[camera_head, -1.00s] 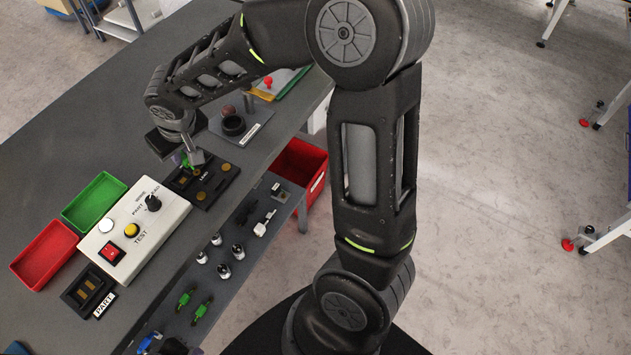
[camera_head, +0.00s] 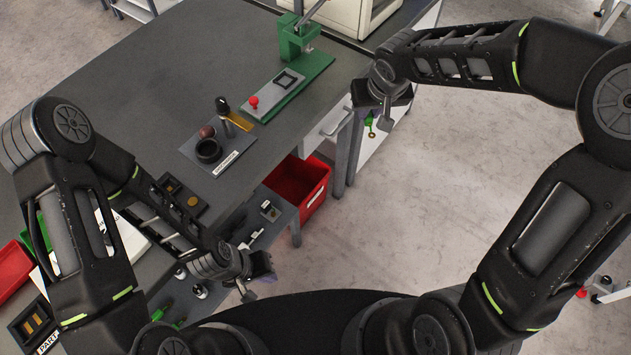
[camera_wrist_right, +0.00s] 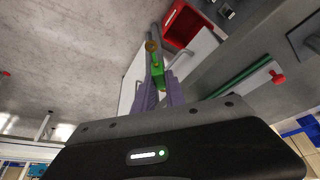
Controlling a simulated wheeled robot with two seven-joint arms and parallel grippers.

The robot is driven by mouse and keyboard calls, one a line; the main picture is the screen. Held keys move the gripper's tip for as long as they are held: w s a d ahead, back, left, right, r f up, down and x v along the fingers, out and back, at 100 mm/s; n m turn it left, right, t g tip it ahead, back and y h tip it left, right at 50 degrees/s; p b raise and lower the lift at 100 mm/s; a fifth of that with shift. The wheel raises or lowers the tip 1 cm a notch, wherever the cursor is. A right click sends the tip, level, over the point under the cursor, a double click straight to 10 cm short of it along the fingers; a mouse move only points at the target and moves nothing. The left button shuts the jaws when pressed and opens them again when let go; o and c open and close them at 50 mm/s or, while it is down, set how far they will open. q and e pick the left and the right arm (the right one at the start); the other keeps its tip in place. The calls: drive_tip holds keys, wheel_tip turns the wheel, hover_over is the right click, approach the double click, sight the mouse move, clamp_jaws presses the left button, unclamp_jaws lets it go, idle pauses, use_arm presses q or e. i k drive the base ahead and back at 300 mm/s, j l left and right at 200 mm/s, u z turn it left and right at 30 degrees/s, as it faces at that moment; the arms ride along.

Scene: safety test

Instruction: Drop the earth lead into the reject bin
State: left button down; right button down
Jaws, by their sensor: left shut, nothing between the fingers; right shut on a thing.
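The earth lead (camera_head: 370,122) is a small green piece with a brass-coloured ring at its end. My right gripper (camera_head: 376,112) is shut on it and holds it in the air beyond the bench's right edge. In the right wrist view the green lead (camera_wrist_right: 157,70) sits between the purple fingers, ring outward. The red bin (camera_head: 318,196) stands below the bench edge, left of and nearer than my right gripper; it also shows in the wrist view (camera_wrist_right: 178,40). My left gripper (camera_head: 246,293) is shut and empty above the lower shelf.
The lower shelf (camera_head: 285,217) holds several small connectors. The bench (camera_head: 130,95) carries a black ring fixture (camera_head: 208,150) and a green press (camera_head: 298,45) with a red knob. A smaller red tray (camera_head: 12,268) lies at far left. Open floor (camera_head: 440,160) lies right of the bench.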

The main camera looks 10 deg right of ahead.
sight(297, 197)
drive_tip(key=l+u, duration=0.2)
drive_tip(key=l, duration=0.3)
drive_tip(key=l+u, duration=0.25)
drive_tip(key=l, duration=0.3)
drive_tip(key=k+l+u, duration=0.2)
drive_tip(key=l, duration=0.3)
drive_tip(key=l+u, duration=0.25)
drive_tip(key=l, duration=0.25)
drive_tip(key=k, duration=0.05)
